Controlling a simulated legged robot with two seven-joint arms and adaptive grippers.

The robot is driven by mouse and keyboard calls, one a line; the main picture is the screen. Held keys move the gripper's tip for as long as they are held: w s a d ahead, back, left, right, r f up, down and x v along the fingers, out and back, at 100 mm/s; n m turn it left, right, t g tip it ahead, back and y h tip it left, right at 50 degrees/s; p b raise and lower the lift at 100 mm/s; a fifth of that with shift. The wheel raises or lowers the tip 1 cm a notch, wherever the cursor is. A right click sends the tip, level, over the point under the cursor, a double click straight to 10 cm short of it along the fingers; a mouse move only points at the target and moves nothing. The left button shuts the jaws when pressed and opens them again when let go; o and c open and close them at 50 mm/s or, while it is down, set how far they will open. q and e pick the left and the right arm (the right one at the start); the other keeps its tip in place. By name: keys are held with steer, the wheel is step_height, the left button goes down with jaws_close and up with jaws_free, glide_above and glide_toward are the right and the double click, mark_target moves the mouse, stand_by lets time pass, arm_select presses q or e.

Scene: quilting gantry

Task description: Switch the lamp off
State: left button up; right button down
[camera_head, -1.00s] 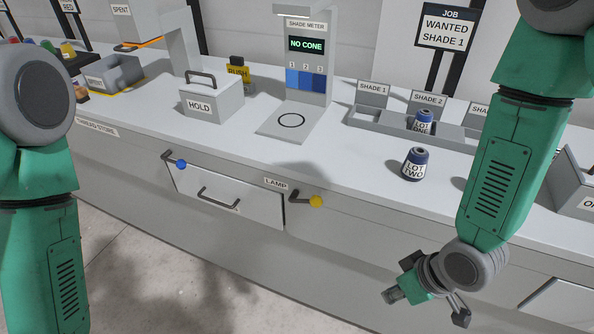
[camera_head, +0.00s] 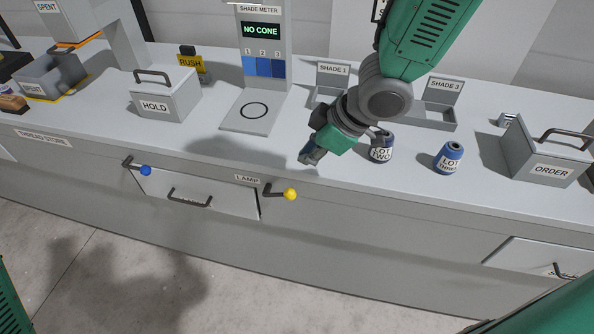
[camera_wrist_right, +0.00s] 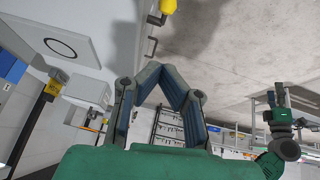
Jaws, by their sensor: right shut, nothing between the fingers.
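The lamp lever is a dark handle with a yellow knob (camera_head: 290,194) on the counter front, right of the LAMP label (camera_head: 247,179). It points right from its pivot. The yellow knob also shows at the top of the right wrist view (camera_wrist_right: 168,6). My right gripper (camera_head: 309,159) is shut and empty, near the counter's front edge, above and slightly right of the knob and apart from it. Its closed fingers show in the wrist view (camera_wrist_right: 164,72). A small gripper, seemingly my left one (camera_wrist_right: 278,94), shows at the right there; its jaws are too small to read.
A lever with a blue knob (camera_head: 146,170) sits farther left, with a drawer handle (camera_head: 190,199) between. The LOT TWO cone (camera_head: 381,150) stands close beside my right gripper. Another blue cone (camera_head: 449,158) and the ORDER box (camera_head: 541,165) are farther right. The floor in front is clear.

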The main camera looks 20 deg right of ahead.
steer(key=b, duration=0.1)
glide_above(289, 192)
steer(key=f, duration=0.7)
steer(key=shift+a+f, duration=0.15)
steer(key=shift+a, duration=0.25)
steer(key=f, duration=0.3)
steer(key=shift+w+d+f, duration=0.1)
steer(key=shift+d+f, duration=0.2)
steer(key=shift+d, duration=0.05)
steer(key=shift+d+f, duration=0.2)
steer(key=shift+f, duration=0.25)
steer(key=shift+a, duration=0.1)
steer(key=shift+f+b, duration=0.15)
steer(key=shift+b, duration=0.15)
